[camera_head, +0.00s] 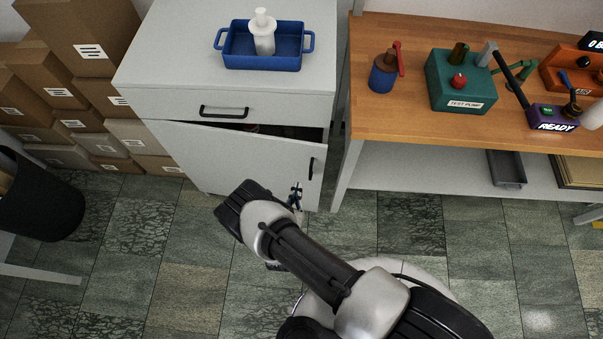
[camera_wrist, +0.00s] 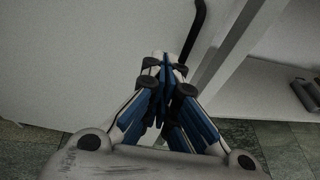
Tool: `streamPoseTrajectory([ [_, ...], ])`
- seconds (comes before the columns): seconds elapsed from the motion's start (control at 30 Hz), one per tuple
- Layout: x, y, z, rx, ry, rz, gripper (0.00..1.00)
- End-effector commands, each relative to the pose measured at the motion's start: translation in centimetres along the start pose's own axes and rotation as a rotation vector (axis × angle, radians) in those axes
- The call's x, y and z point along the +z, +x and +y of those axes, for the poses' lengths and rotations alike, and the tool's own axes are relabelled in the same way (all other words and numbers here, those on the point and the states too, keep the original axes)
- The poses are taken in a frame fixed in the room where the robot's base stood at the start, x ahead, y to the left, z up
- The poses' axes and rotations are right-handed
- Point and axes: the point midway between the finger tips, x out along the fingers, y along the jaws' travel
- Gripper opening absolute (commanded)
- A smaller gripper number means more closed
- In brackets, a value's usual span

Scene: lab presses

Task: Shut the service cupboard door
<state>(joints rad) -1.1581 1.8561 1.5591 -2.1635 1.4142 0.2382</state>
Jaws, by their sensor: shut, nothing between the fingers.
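The service cupboard (camera_head: 225,75) is a white cabinet with a drawer above its door (camera_head: 235,160). The door stands slightly ajar. A dark gap shows along its top edge, wider at the right, by the black door handle (camera_head: 311,168). My gripper (camera_head: 297,190) is in front of the door's right part, below the handle. In the wrist view, my gripper (camera_wrist: 167,62) is shut and empty, its tips close to the white door face (camera_wrist: 80,60), with the black handle (camera_wrist: 198,30) just beyond to the right. I cannot tell whether the tips touch the door.
A blue tray (camera_head: 262,50) with a white bottle sits on the cupboard. Cardboard boxes (camera_head: 75,90) are stacked at left, above a dark bin (camera_head: 40,200). A wooden workbench (camera_head: 420,120) with equipment stands close on the right. The tiled floor in front is mostly clear.

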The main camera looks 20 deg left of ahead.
Motion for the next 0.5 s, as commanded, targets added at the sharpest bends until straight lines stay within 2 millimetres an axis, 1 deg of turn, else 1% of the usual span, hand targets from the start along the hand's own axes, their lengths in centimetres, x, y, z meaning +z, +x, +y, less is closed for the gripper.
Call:
streamPoseTrajectory([
  [0.03,-0.2,1.4,-0.2,-0.006,0.005,-0.001,0.0],
  [0.2,0.0,4.7,-0.1,-0.004,0.003,-0.002,0.0],
  [0.33,0.7,6.5,-0.1,-0.003,0.003,-0.001,0.0],
  [0.5,1.1,7.6,-0.1,-0.002,0.0,0.0,0.0],
])
